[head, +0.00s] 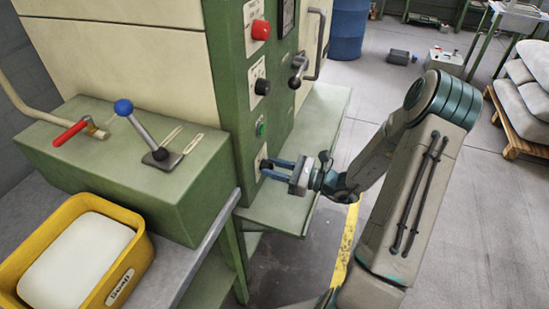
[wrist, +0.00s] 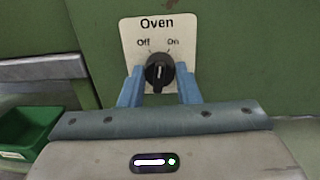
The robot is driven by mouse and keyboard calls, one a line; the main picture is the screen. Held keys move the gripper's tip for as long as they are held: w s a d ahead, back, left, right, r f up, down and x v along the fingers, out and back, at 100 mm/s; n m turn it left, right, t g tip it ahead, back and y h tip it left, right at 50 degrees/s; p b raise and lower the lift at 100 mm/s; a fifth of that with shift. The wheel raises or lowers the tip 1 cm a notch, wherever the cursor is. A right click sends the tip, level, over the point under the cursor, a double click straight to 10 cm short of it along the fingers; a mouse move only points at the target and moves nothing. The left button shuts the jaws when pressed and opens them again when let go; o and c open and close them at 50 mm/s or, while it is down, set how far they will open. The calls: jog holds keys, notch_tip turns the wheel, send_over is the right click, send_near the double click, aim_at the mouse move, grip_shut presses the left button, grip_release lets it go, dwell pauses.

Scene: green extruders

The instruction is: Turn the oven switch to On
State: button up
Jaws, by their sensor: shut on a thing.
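The oven switch is a black round knob (wrist: 159,72) on a cream plate (wrist: 160,30) lettered "Oven", with "Off" at the upper left and "On" at the upper right. In the wrist view its white mark points about straight up, between the two words. My gripper (wrist: 160,84) has its blue fingers on both sides of the knob and is shut on it. In the head view my gripper (head: 266,169) reaches the low plate (head: 261,155) on the green panel; the fingers hide most of the knob there.
Above the oven switch are a green button (head: 261,127), a black knob (head: 262,87), a red knob (head: 260,30) and a black-knobbed lever (head: 299,66). A green ledge (head: 275,208) lies under my gripper. A yellow bin (head: 140,245) stands at lower left.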

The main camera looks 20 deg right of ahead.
jog(key=shift+m+p, duration=1.75)
jog(key=shift+m, duration=0.25)
jog(key=o, duration=1)
jog(key=shift+c, duration=0.2)
jog(key=b+v, duration=0.1)
jog(key=v, duration=1.2)
jog(key=shift+s+d+f, duration=0.2)
jog(key=shift+s+d, duration=0.05)
jog(key=shift+s, duration=0.1)
